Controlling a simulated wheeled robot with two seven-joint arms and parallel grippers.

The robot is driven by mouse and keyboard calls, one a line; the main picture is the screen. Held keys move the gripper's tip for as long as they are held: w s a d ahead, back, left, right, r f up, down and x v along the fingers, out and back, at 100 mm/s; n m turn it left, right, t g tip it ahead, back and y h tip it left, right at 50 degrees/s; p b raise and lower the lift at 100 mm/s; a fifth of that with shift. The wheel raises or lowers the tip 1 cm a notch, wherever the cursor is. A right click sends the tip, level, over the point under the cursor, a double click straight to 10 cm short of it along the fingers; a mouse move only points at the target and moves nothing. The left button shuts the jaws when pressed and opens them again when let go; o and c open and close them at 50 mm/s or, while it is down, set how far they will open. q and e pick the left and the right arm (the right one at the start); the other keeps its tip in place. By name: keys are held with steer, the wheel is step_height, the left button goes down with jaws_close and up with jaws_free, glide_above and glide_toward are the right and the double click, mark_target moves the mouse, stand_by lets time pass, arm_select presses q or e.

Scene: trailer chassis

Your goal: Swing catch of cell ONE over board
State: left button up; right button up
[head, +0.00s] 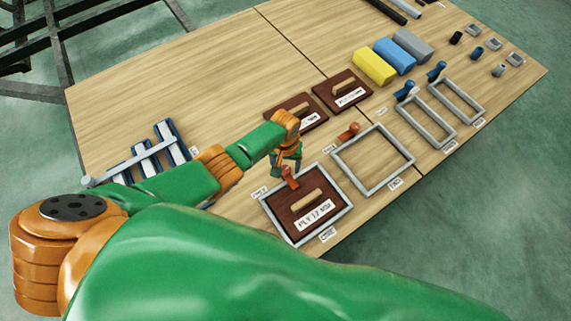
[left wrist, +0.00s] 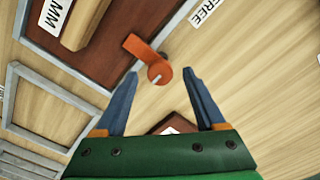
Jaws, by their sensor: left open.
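The cell with the brown board (head: 293,222) labelled PLY 12 MM has a grey frame (head: 343,211) near the table's front edge. The board lies inside it with a wooden handle. Its orange catch (head: 290,178) is at the frame's far edge and also shows in the left wrist view (left wrist: 138,48). My right gripper is not in view.
An empty grey frame (head: 404,154) with its own orange catch (head: 348,131) stands to the right. Two brown boards (head: 343,91) lie behind. Further right are blue-catch frames (head: 446,137) and yellow, blue and grey blocks (head: 374,67). A FREE label (left wrist: 203,13) lies beside the catch.

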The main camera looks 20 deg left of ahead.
mark_target(285, 170)
arm_select(q)
step_height(285, 170, up, 6)
steer(key=p, duration=0.3)
steer(key=shift+r, duration=0.1)
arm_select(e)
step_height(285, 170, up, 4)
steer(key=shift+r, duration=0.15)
arm_select(q)
steer(key=shift+s, duration=0.1)
